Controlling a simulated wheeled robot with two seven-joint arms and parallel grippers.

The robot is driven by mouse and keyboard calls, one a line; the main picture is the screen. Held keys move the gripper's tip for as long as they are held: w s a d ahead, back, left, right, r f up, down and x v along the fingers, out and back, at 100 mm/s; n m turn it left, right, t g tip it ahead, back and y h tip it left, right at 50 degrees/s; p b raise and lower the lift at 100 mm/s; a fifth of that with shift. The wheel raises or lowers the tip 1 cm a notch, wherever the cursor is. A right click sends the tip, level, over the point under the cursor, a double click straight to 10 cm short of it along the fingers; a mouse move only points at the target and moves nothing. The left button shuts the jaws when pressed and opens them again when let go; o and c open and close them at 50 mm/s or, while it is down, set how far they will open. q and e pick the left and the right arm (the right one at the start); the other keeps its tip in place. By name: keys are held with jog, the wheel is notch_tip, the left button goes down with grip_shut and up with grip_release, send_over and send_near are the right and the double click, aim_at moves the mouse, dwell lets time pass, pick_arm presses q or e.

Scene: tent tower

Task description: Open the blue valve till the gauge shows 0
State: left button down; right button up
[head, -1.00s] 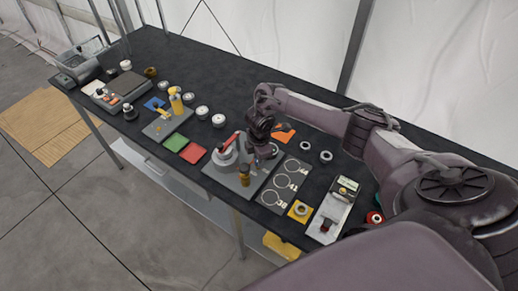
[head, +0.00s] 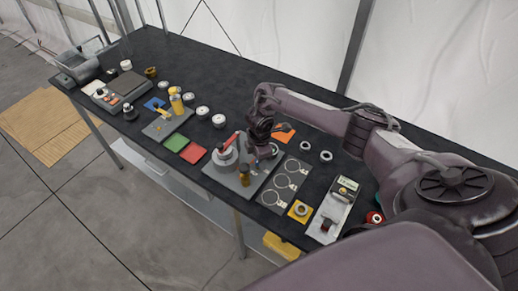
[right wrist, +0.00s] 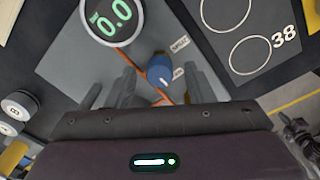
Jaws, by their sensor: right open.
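In the head view my right gripper (head: 262,150) is over the grey plate and largely hides the valve. My left gripper is not in view.
A dark board with white circles (head: 286,186) lies to the right. Several small items are spread along the black table (head: 215,75); its back strip is clear.

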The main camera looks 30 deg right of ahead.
jog(key=shift+w+r, duration=0.1)
jog(key=shift+r, duration=0.3)
notch_tip(320, 180, up, 6)
jog(key=shift+f, duration=0.1)
jog(key=shift+s+r, duration=0.2)
jog(key=shift+r, duration=0.4)
jog(key=shift+f, duration=0.1)
